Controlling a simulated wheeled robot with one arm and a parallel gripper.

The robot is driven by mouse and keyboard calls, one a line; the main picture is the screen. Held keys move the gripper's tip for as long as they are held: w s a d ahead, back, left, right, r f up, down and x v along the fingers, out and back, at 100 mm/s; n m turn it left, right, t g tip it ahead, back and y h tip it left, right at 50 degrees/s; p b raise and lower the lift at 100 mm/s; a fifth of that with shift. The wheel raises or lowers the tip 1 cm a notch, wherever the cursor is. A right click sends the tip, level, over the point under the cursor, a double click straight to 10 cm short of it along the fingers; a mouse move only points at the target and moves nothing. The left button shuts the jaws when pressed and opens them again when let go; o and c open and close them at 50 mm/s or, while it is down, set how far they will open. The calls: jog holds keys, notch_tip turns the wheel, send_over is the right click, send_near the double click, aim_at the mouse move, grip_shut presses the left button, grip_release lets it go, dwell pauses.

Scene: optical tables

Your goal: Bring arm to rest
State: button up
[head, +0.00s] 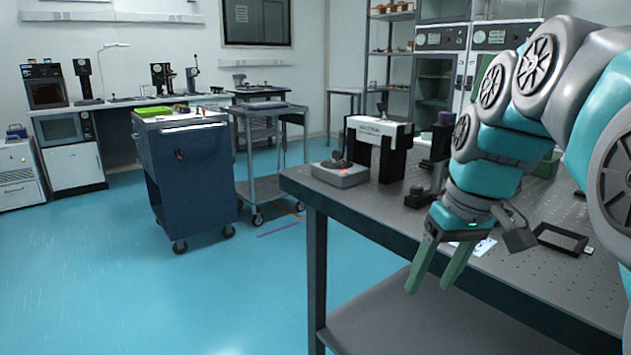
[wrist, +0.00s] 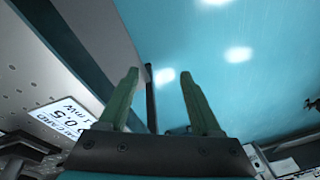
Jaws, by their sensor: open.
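My gripper (head: 434,276) is open and empty, with its two green fingers pointing down in front of the near edge of the optical table (head: 380,218). My teal and grey arm is bent and reaches in from the right over the table. In the wrist view my gripper (wrist: 160,78) has its fingers apart with nothing between them. Beyond them are the table's edge and the blue floor (wrist: 235,80).
On the table stand a grey box with a knob (head: 340,174), a white and black bridge-shaped device (head: 378,145) and a black frame (head: 562,239). A printed card (wrist: 55,125) lies near my gripper. A blue cart (head: 188,175) stands left; the floor between is clear.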

jog(key=s+a+f+m+g+h, duration=0.1)
jog(key=s+a+f+m+g, duration=0.1)
jog(key=s+f, duration=1.9)
jog(key=shift+s+a+m+g+h, duration=0.2)
jog(key=shift+s+m+g+h, duration=0.15)
jog(key=shift+g, duration=0.35)
